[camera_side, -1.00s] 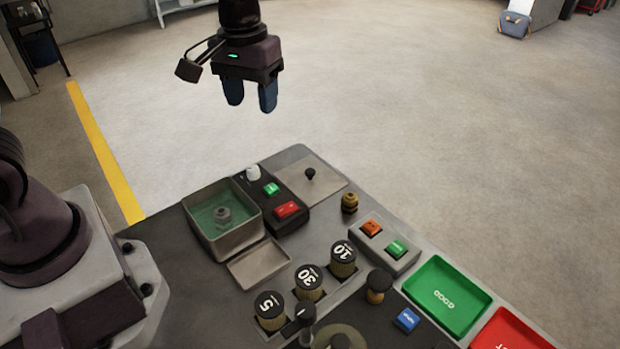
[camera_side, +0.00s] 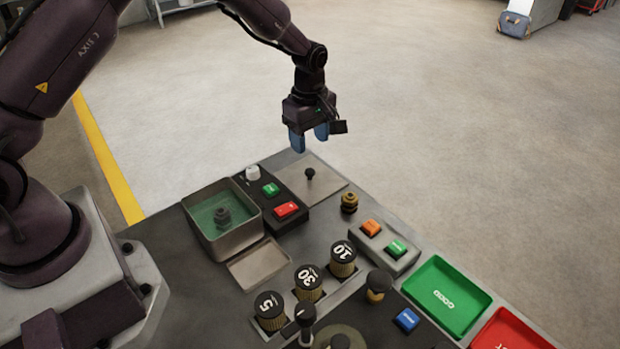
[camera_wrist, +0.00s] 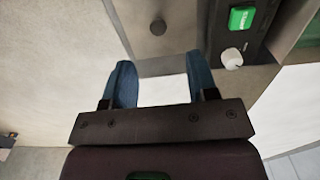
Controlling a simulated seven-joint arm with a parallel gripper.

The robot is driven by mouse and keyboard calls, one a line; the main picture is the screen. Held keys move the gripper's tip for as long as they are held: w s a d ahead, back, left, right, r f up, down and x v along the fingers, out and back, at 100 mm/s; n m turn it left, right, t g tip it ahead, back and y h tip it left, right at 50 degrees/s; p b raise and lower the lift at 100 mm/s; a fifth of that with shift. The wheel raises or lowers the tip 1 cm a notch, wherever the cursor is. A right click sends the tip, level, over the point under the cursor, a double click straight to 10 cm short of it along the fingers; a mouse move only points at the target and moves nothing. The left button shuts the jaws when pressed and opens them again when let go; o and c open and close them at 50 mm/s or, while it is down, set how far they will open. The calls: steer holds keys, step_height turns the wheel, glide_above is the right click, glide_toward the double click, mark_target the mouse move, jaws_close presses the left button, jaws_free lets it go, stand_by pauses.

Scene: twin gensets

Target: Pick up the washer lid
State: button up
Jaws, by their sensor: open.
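The washer lid (camera_side: 325,184) is a flat grey-beige square plate with a small black knob (camera_side: 310,173) in its middle. It lies at the back corner of the bench, beside the black control box.
The control box has a white knob (camera_side: 252,173), a green button (camera_side: 271,189) and a red button (camera_side: 286,209). A brass fitting (camera_side: 349,202) stands near the lid's front corner. Weights, green and red trays (camera_side: 447,296) lie further forward. Space above the lid is free.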

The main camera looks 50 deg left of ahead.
mark_target(310, 170)
step_height(310, 170, down, 9)
steer(key=shift+w+a+r, duration=0.1)
steer(key=shift+w+a, duration=0.05)
jaws_close()
stand_by(0.5)
steer(key=shift+r, duration=0.1)
